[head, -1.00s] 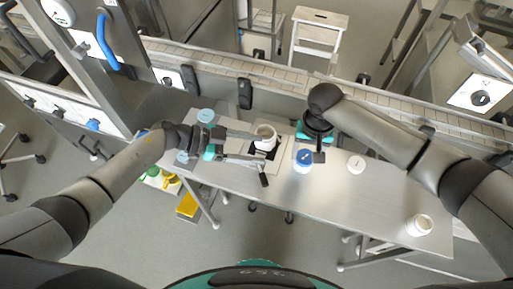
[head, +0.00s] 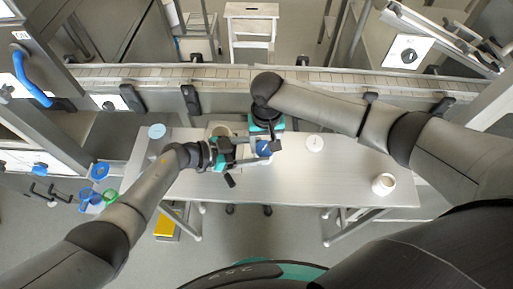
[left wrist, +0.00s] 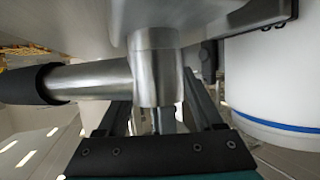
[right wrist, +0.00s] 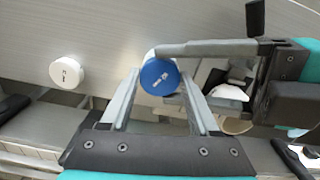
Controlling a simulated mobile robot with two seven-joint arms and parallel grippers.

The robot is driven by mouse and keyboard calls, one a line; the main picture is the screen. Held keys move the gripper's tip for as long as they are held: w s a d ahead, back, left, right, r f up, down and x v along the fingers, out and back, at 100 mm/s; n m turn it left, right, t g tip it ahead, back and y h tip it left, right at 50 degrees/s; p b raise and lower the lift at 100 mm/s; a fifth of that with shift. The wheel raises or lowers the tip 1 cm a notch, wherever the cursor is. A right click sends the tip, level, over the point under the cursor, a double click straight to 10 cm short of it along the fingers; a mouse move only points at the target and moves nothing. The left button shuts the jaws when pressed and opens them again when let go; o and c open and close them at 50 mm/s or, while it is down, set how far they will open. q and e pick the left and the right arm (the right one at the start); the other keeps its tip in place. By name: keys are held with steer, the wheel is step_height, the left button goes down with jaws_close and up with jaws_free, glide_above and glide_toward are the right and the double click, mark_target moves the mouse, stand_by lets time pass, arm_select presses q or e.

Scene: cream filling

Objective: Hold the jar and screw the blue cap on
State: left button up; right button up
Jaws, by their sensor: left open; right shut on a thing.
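The blue cap (head: 264,147) sits on top of a white jar near the middle of the metal table. In the right wrist view the blue cap (right wrist: 158,77) faces the camera; whether it is screwed tight cannot be told. My left gripper (head: 236,162) is open, left of the jar. In the left wrist view a steel T-shaped piece with a black grip (left wrist: 155,65) lies in front of its fingers, and a white round body with a blue band (left wrist: 280,80) stands at the right.
A white lid (head: 314,143) lies right of the jar, and a white container (head: 384,184) stands near the right table end. A light blue lid (head: 157,131) is at the left. The table's right half is mostly clear.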

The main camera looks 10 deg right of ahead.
arm_select(q)
steer(key=shift+d+f, duration=0.1)
steer(key=shift+d, duration=0.15)
steer(key=shift+a, duration=0.1)
steer(key=c, duration=1)
jaws_close()
arm_select(e)
steer(key=o, duration=0.8)
arm_select(q)
steer(key=shift+f, duration=0.1)
arm_select(e)
jaws_close()
